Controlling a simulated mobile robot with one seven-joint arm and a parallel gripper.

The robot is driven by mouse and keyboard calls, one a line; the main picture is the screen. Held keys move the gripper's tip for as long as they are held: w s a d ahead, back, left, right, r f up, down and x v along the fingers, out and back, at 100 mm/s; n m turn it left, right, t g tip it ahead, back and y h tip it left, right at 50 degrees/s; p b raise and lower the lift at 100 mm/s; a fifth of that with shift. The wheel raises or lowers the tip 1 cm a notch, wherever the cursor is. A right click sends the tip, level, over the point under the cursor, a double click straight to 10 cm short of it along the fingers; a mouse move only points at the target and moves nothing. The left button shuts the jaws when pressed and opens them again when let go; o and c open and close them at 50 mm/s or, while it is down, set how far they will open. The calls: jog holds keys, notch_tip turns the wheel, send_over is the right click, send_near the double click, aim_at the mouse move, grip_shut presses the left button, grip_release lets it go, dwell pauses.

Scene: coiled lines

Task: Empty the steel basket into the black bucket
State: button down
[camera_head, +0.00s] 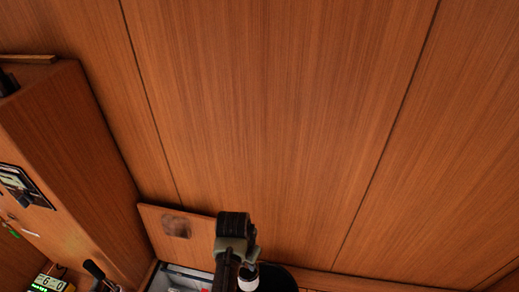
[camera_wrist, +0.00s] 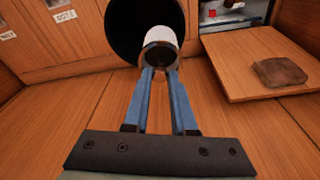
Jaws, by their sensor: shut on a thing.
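My gripper (camera_wrist: 160,72) has two blue fingers, which are closed on a white cylindrical thing (camera_wrist: 163,36) with a dark, brownish round end facing the wrist camera. The white thing also shows at the bottom of the head view (camera_head: 248,282), beside my dark wrist. The black bucket (camera_wrist: 122,30) appears as a large dark round shape directly behind the held thing in the wrist view, cut off by the top edge. Part of it shows in the head view (camera_head: 280,281). I cannot tell whether the held thing is over it or inside it. I cannot make out a steel basket.
A wooden flap (camera_wrist: 238,82) with a brown patch (camera_wrist: 280,72) lies right of the bucket. An open compartment (camera_wrist: 232,17) with small items is behind it. Labelled wooden panels (camera_wrist: 60,40) stand at left. A wooden cabinet (camera_head: 70,150) fills the left of the head view.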

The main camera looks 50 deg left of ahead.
aim_at(247, 269)
jog(key=shift+w+d+r, duration=0.2)
jog(key=shift+w+r, duration=0.05)
jog(key=shift+r, duration=0.15)
jog(key=shift+a+f+b, duration=0.1)
jog(key=shift+f+b, duration=0.8)
notch_tip(247, 269, down, 3)
jog(key=b, duration=0.3)
jog(key=shift+f, duration=0.1)
jog(key=shift+s+h, duration=0.2)
jog(key=shift+h, duration=0.1)
jog(key=shift+s+a+t+h, duration=0.4)
jog(key=shift+t+h, duration=0.2)
jog(key=shift+t, duration=0.5)
